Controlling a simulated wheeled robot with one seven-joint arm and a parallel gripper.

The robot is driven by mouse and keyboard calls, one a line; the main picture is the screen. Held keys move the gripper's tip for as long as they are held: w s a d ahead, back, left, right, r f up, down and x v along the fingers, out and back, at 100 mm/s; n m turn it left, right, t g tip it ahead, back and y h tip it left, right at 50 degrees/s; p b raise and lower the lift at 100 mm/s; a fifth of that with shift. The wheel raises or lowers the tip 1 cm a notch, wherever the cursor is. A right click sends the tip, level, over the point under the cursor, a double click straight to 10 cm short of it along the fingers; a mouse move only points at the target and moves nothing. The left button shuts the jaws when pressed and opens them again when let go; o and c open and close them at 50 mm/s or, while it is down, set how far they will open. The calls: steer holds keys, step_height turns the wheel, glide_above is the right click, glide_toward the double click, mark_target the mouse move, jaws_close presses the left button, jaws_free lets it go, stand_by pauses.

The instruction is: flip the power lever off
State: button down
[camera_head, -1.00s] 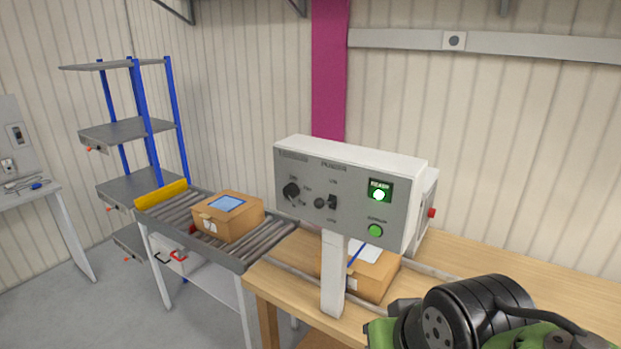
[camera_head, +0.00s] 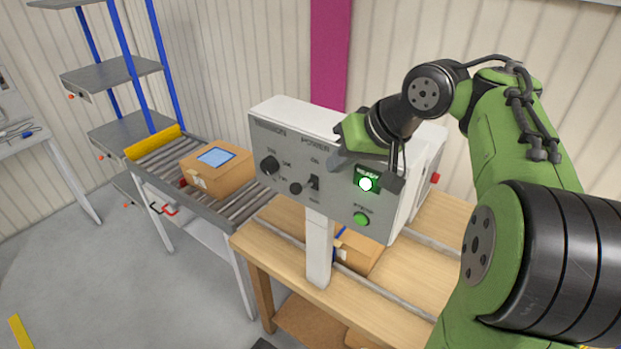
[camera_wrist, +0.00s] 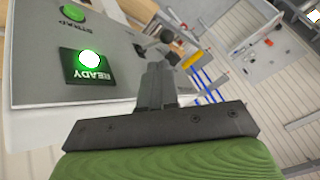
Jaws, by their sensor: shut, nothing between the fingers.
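The power lever (camera_head: 314,182) is a small dark toggle under the word POWER on the grey front of the control box (camera_head: 288,150). An ON mark is above it. My gripper (camera_head: 338,162) is shut and empty, in front of the panel's upper right part. In the head view its tip is a little above and right of the lever, apart from it as far as I can tell. In the wrist view the shut fingers (camera_wrist: 156,84) point along the panel, and a dark knob-like shape (camera_wrist: 167,36) shows beyond them. The READY light (camera_head: 366,184) glows.
A green button (camera_head: 361,219) is below the light. A wooden table (camera_head: 420,265), a roller conveyor with a carton (camera_head: 217,172), and a shelf rack (camera_head: 112,75) stand around.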

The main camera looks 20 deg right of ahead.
mark_target(313, 183)
steer(key=b+x, duration=0.3)
steer(key=x, duration=0.7)
steer(key=shift+s+d, duration=0.1)
steer(key=shift+f+b, duration=0.1)
steer(key=shift+b, duration=0.25)
